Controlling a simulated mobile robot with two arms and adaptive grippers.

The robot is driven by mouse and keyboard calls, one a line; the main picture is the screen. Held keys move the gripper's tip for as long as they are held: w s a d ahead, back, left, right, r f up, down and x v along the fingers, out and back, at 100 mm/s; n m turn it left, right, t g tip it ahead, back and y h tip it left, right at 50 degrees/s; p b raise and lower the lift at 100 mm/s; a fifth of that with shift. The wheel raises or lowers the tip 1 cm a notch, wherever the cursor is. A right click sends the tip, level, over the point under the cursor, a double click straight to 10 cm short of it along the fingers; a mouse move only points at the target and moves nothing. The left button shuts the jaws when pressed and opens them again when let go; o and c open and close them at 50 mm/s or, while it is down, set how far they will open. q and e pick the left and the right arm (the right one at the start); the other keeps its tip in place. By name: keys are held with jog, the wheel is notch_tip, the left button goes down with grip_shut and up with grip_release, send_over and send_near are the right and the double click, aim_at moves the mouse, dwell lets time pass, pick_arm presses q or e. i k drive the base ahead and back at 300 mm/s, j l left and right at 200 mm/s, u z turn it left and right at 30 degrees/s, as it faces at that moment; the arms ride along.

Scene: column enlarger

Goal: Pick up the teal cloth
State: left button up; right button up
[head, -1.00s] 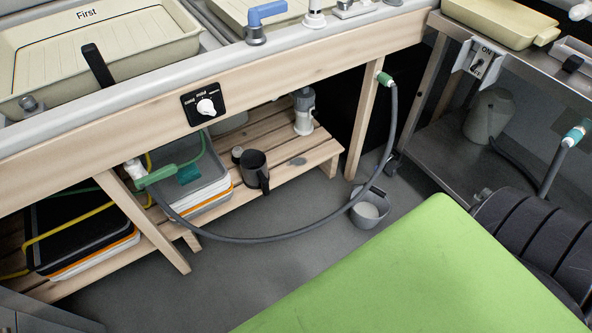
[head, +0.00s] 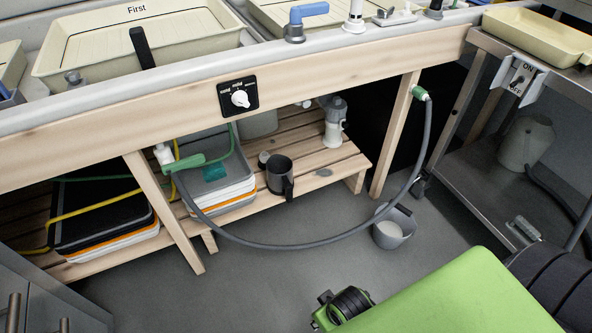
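The teal cloth (head: 215,172) is a small dark teal patch lying in the top grey tray (head: 240,160) of a stack on the low slatted shelf, under the wooden bench. The green hose fitting (head: 185,163) is just left of it. The cloth is small in view, and its folds cannot be made out. Neither my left gripper nor my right gripper can be made out in the head view.
A grey hose (head: 300,242) loops in front of the shelf. A bench leg (head: 165,210) stands left of the tray stack. A dark mug (head: 280,177) is to its right. A grey bucket (head: 394,230) stands on the floor. Floor (head: 240,275) before the shelf is clear.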

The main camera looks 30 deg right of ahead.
aim_at(213, 171)
jog(key=i+l+u, duration=0.75)
jog(key=i+u, duration=0.3)
jog(key=k+j, duration=0.2)
jog(key=k, duration=0.2)
jog(key=i+l, duration=0.15)
jog(key=i, duration=0.15)
